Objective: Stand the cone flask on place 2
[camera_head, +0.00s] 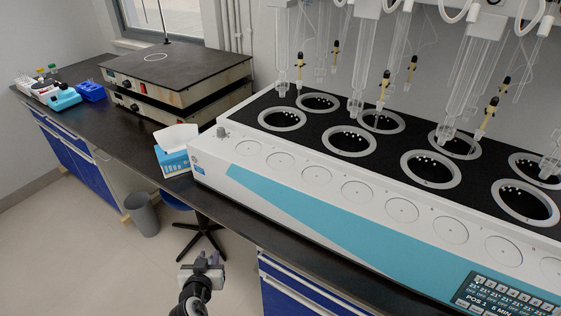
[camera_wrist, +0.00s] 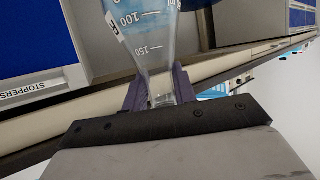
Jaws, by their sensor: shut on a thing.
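The cone flask (camera_wrist: 150,48) is clear glass with white marks reading 100 and 150. It shows at the top centre of the wrist view, its wide body cut off by the frame edge. My gripper (camera_wrist: 160,90) is shut on its narrow neck with two purple fingers. In the head view my gripper (camera_head: 202,262) is low in the picture, in front of the bench and left of the distiller; I cannot make out the flask there. The distiller (camera_head: 215,172) has several ringed openings in its black top. I cannot tell which is place 2.
Glass tubes (camera_head: 364,60) hang above the openings. A tissue box (camera_head: 175,160) stands left of the distiller, with stacked hotplates (camera_head: 180,75) behind. Below are a stool (camera_head: 200,232) and a grey bin (camera_head: 142,214). A drawer labelled STOPPERS (camera_wrist: 38,88) shows in the wrist view.

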